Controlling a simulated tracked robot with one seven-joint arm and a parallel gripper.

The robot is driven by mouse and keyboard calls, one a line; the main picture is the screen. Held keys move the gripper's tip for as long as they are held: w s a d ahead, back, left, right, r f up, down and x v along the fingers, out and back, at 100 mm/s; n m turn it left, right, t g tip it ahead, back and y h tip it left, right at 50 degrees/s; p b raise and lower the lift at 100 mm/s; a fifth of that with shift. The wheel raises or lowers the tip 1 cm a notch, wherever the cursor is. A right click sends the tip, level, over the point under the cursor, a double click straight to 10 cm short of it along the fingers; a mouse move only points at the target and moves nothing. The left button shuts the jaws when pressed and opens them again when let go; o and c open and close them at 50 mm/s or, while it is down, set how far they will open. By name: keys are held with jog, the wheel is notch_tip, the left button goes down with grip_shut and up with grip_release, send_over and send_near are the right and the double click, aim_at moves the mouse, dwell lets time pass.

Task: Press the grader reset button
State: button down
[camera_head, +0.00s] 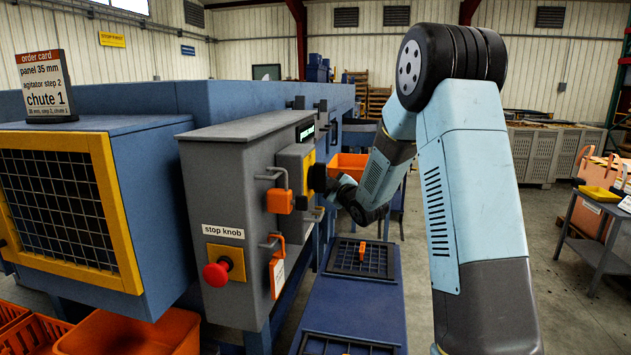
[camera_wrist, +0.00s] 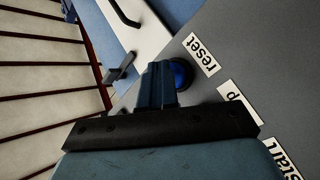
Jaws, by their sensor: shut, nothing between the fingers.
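The blue reset button (camera_wrist: 181,73) shows in the wrist view on a grey panel, beside a white label reading "reset" (camera_wrist: 201,54). My gripper (camera_wrist: 158,70) is shut and empty, with its fingertips right beside the button and covering part of it. I cannot tell whether they touch it. In the camera_head view my arm's end reaches the right side of the grey control cabinet (camera_head: 228,175); the reset button is hidden there.
A partly covered label (camera_wrist: 238,103) and a "start" label (camera_wrist: 281,157) lie along the same panel. The cabinet's near face carries a red stop knob (camera_head: 216,274). Orange-tagged handles (camera_head: 279,201) stick out from its side. An order card (camera_head: 46,85) stands at left.

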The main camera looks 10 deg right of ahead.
jog(key=shift+w+a, duration=0.1)
jog(key=shift+a, duration=0.1)
dwell(0.4)
jog(key=shift+d, duration=0.1)
jog(key=shift+s+d, duration=0.4)
jog(key=shift+d, duration=0.35)
jog(key=shift+d, duration=0.1)
jog(key=d, duration=0.1)
jog(key=s+d, duration=0.1)
jog(key=d, duration=0.1)
jog(key=s+d, duration=0.1)
jog(key=shift+d, duration=0.25)
dwell(0.6)
